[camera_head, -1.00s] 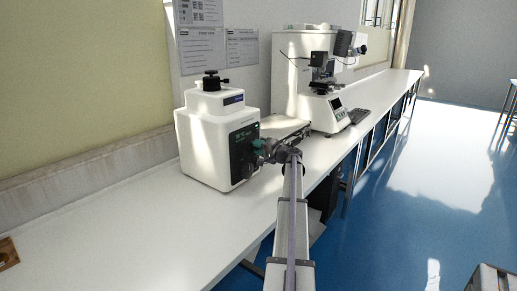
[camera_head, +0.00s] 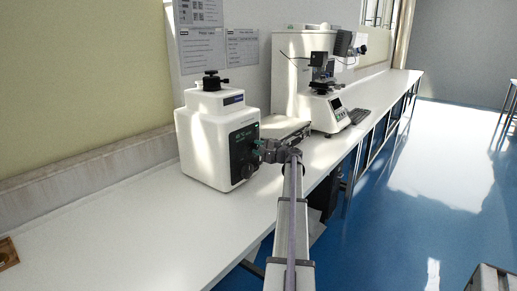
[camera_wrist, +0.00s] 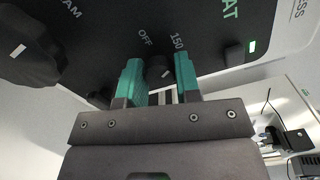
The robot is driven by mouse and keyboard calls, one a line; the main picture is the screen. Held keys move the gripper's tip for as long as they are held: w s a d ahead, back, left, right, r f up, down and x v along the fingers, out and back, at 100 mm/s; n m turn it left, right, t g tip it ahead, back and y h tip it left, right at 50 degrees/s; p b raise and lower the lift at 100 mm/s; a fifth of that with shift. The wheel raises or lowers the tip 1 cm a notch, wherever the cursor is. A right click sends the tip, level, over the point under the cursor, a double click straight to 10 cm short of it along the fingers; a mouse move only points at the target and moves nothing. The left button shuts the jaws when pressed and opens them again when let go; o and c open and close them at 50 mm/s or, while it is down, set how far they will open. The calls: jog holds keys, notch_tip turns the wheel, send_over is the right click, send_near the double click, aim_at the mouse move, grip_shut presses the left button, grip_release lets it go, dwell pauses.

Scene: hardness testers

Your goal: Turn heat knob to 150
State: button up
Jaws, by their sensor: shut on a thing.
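The heat knob (camera_wrist: 158,73) is a small black knob on the dark panel, seen in the wrist view between my two teal fingertips. My gripper (camera_wrist: 160,82) is shut on it, one finger on each side. The printed marks "OFF" and "150" stand just above the knob, with the end of a larger label, "AT", at upper right. A small pale mark shows on the knob; its exact setting is hard to read. In the head view my gripper (camera_head: 262,148) is at the black front panel (camera_head: 242,147) of the white machine (camera_head: 203,145); the knob is hidden there.
A larger black knob (camera_wrist: 30,50) with a white mark is left of my fingers. Another tester (camera_head: 325,105) stands farther along the white bench (camera_head: 130,235), whose near part is mostly clear.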

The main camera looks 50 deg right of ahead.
jog(key=o, duration=0.9)
jog(key=s, duration=1)
jog(key=shift+s, duration=0.4)
